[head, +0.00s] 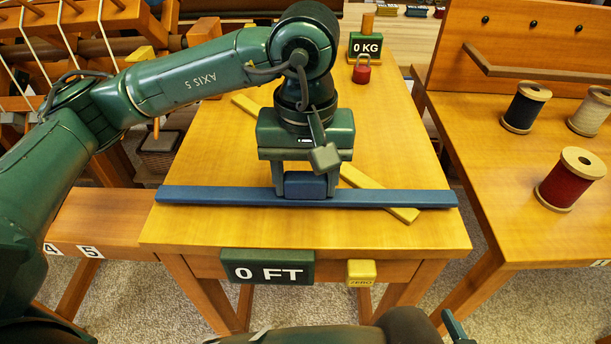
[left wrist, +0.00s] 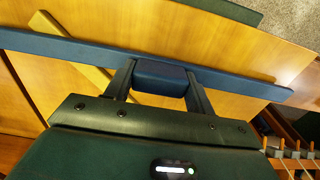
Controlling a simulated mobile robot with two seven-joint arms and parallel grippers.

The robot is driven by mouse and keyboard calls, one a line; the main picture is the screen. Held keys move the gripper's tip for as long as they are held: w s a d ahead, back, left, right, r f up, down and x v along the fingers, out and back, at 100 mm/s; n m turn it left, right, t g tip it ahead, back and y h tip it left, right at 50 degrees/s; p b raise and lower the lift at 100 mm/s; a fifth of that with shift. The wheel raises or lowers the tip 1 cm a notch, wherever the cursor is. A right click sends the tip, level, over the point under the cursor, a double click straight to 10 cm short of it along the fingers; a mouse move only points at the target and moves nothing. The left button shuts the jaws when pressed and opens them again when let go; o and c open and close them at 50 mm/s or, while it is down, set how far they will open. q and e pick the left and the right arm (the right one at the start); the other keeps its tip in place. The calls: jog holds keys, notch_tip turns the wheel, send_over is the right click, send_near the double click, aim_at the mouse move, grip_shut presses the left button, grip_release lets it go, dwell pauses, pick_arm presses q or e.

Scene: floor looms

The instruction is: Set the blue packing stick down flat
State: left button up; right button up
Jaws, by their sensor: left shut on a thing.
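The blue packing stick (head: 400,198) lies level from left to right across the near part of the wooden table (head: 300,232). Its raised middle block (head: 305,184) is between the fingers of my left gripper (head: 305,190), which is shut on it from above. The left wrist view also shows the block (left wrist: 161,78) between both fingers (left wrist: 160,84). The stick passes over a yellow stick (head: 393,206). I cannot tell whether it touches the yellow stick or the table top. My right gripper is not seen.
A "0 FT" sign (head: 268,267) and a yellow ZERO button (head: 361,273) are on the table's front. A red weight (head: 362,70) and a "0 KG" sign (head: 366,46) are at the back. Thread spools, including a red one (head: 567,186), stand on the right bench.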

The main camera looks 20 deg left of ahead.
aim_at(306, 176)
jog(key=shift+s+f, duration=0.3)
jog(key=shift+f, duration=0.2)
pick_arm(q)
jog(key=o, duration=1.2)
jog(key=shift+c, duration=0.2)
pick_arm(e)
jog(key=shift+r, duration=0.1)
pick_arm(q)
notch_tip(306, 176, up, 13)
jog(key=p, duration=0.2)
pick_arm(e)
notch_tip(306, 176, up, 6)
jog(key=d+t, duration=0.1)
jog(key=shift+s+d+r, duration=0.15)
jog(key=shift+s+r, duration=0.05)
pick_arm(q)
jog(key=shift+c, duration=0.2)
